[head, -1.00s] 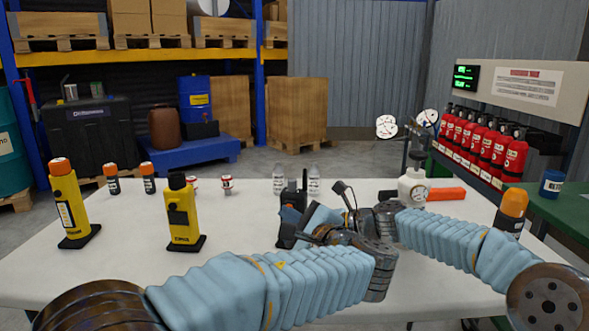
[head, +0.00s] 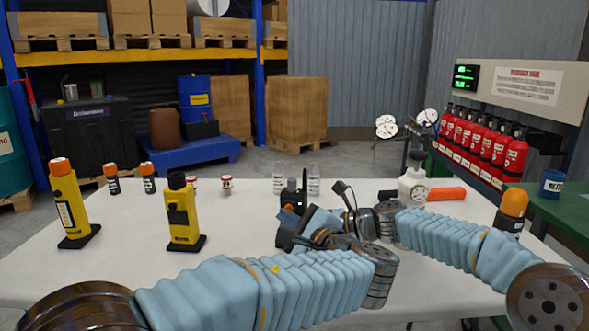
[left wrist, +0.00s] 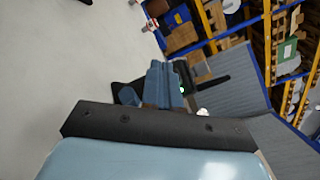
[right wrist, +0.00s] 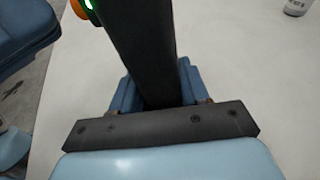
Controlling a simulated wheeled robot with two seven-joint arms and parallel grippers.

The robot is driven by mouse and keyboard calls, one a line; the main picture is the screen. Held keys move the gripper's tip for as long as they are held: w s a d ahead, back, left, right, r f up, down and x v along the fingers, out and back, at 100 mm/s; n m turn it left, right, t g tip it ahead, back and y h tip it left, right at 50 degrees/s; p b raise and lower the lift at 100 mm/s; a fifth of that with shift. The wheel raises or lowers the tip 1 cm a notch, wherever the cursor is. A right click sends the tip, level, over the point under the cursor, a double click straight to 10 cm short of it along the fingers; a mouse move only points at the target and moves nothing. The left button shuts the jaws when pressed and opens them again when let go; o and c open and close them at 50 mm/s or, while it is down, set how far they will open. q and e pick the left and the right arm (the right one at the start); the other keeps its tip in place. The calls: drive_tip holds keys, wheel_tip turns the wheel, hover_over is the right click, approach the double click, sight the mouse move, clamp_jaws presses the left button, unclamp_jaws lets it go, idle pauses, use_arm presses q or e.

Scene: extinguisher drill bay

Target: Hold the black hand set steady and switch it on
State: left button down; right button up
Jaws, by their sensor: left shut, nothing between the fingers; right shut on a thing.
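The black hand set (head: 293,196) stands upright above the middle of the white table, its antenna up. My right gripper (right wrist: 155,85) is shut on its dark body, seen in the right wrist view. A bright green light and an orange part (right wrist: 80,9) show at the hand set's upper end there. My left gripper (head: 288,217) is shut and empty, just in front of the hand set in the head view. Its blue fingers (left wrist: 160,72) cover part of the hand set in the left wrist view, where a green light shows beside them. I cannot tell whether they touch it.
Two yellow units (head: 71,205) (head: 184,215) stand on the left of the white table (head: 125,265). Orange-capped cans, clear bottles and a white bottle (head: 413,187) stand further back. An orange-capped can (head: 512,210) is at the right edge. The table's front left is clear.

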use_arm(q)
drive_tip(key=s, duration=0.2)
drive_tip(key=s+a, duration=0.1)
drive_tip(key=s, duration=0.2)
drive_tip(key=shift+s+a, duration=0.15)
drive_tip(key=shift+s, duration=0.1)
use_arm(e)
drive_tip(key=o, duration=1.1)
drive_tip(key=shift+c, duration=0.2)
